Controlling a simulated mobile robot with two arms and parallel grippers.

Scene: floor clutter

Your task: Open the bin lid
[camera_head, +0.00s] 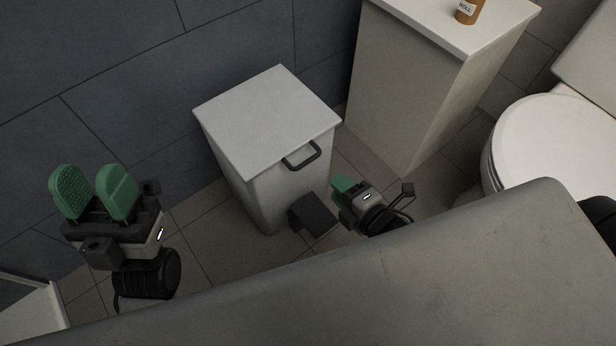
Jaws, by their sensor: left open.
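A light grey bin (268,190) stands on the floor in the middle of the head view. Its flat square lid (265,115) is closed. A dark handle (302,154) sits on the lid's front edge, and a black pedal-like block (314,214) sticks out low at the bin's front. My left gripper (94,190) is at the left, apart from the bin, with its two green fingers spread and nothing between them. My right gripper (341,186) is just right of the bin's front, below the handle. Its fingers overlap in this view, so their opening is hidden.
A beige cabinet (415,80) with a white top and an orange bottle (468,10) stands behind right of the bin. A white toilet (555,140) is at the far right. A dark tiled wall (130,60) is behind left. Tiled floor shows left of the bin.

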